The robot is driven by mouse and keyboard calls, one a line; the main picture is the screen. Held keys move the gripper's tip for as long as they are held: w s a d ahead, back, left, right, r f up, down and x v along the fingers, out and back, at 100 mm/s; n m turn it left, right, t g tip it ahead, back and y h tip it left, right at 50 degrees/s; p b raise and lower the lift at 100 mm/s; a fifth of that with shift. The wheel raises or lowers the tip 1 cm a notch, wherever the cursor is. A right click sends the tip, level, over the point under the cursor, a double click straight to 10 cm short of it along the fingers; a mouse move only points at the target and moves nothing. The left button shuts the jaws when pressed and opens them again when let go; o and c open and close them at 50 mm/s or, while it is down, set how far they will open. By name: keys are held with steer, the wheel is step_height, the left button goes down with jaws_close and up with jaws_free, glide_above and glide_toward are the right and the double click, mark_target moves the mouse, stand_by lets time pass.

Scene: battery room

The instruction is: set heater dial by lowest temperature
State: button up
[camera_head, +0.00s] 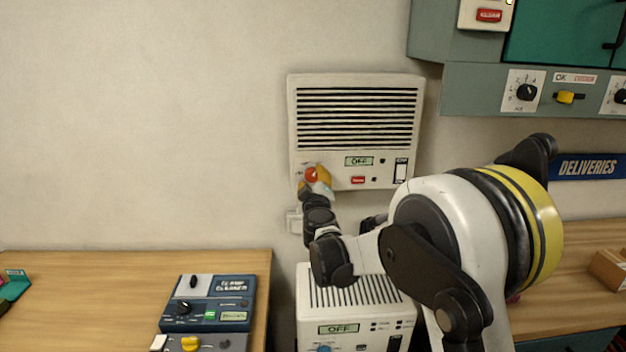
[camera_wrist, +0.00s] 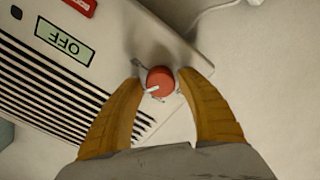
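The heater (camera_head: 358,95) is a white wall unit with dark horizontal slots. Its small display (camera_head: 358,161) reads OFF; in the wrist view the display (camera_wrist: 65,42) appears upside down. The heater's red dial (camera_head: 311,174) is at its lower left corner and has a pale pointer; the dial also shows in the wrist view (camera_wrist: 160,82). My gripper (camera_wrist: 160,84) has its two yellow-brown fingers apart, one on each side of the dial. A gap shows between the dial and the fingers, so it does not look gripped. No temperature reading is legible.
A second white unit (camera_head: 338,300) reading OFF, with a blue knob, stands below the heater. A blue device (camera_head: 208,303) sits on the left wooden table (camera_head: 90,275). A grey-green cabinet (camera_head: 470,85) with dials is at the upper right. The wall at left is bare.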

steer(key=shift+o, duration=0.5)
steer(key=s, duration=1.2)
steer(key=shift+d, duration=0.2)
steer(key=s+d+r+m+g+h, duration=0.2)
steer(key=s+d+m+g+h, duration=0.4)
steer(key=s+d, duration=1)
steer(key=s+f+m+g+y, duration=0.2)
steer(key=s+f, duration=0.3)
steer(key=s, duration=0.5)
steer(key=s+f+m+g+y, duration=0.1)
steer(key=s+f+g+y, duration=0.2)
steer(key=s, duration=0.7)
steer(key=shift+d+f+m, duration=0.35)
steer(key=shift+f+m, duration=0.05)
steer(key=shift+f, duration=0.45)
